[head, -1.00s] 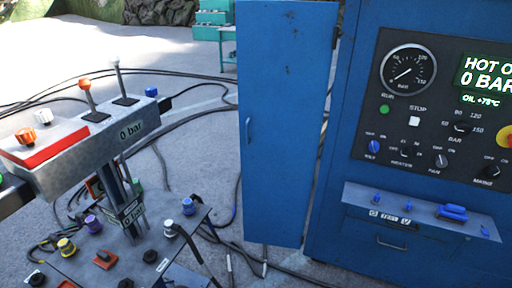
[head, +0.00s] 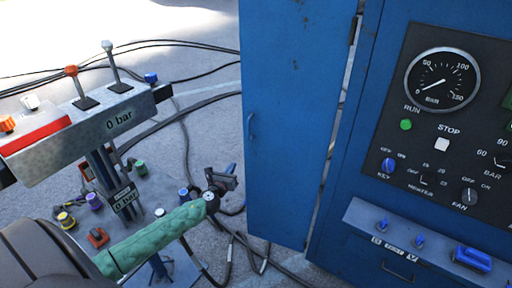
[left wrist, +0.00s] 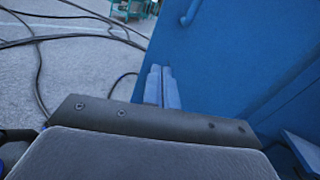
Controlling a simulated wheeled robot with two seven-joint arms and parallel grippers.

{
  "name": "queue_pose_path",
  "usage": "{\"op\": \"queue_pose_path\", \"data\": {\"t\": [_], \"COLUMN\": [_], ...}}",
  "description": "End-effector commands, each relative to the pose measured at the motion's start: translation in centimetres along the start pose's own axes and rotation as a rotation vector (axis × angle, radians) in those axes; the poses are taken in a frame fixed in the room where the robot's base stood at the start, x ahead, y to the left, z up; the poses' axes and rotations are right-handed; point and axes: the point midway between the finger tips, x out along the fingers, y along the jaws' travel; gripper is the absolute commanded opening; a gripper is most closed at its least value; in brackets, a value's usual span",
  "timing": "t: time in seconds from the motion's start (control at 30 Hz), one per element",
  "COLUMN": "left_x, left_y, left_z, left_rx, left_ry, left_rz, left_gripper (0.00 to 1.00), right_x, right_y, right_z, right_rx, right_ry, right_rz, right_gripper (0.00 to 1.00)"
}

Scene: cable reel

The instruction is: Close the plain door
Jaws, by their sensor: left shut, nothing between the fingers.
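The plain blue door (head: 290,120) stands open in the head view, swung out to the left of the blue cabinet (head: 376,55). It has a small bar handle (head: 251,127) near its left edge. My left gripper (head: 226,180) is at the end of the green-sleeved arm, just left of the door's lower part. In the left wrist view its fingers (left wrist: 162,88) are together and empty, with the door (left wrist: 235,60) filling the view behind them. I cannot tell whether they touch the door. My right gripper is in neither view.
A grey lever console (head: 90,125) stands at the left, above a plate with several coloured couplings (head: 93,201). Black cables (head: 190,120) lie across the floor behind and below the door. The cabinet's gauge panel (head: 455,130) and a ledge (head: 430,240) are at the right.

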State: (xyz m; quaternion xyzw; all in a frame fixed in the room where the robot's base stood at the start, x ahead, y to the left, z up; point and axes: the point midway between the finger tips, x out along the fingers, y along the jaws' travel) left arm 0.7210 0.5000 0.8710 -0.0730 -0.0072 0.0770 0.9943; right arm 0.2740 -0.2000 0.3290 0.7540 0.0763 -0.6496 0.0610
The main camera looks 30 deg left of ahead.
Motion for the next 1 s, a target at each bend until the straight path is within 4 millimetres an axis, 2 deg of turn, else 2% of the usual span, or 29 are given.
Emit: {"op": "queue_pose_path", "data": {"t": [0.13,0.37,1.0], "left_x": [0.0,0.7,9.2], "left_y": [-0.5,-0.5,-0.7], "left_z": [-0.2,0.0,0.0], "left_rx": [0.115,0.152,0.146], "left_ry": [0.007,0.006,0.005], "left_rz": [-0.026,-0.023,-0.021], "left_gripper": [0.0,0.0,0.0], "right_x": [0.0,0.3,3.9], "right_y": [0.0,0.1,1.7], "right_z": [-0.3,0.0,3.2], "right_rx": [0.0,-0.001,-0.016], "right_ry": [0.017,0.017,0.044], "right_rz": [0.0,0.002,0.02], "right_gripper": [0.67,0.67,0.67]}}
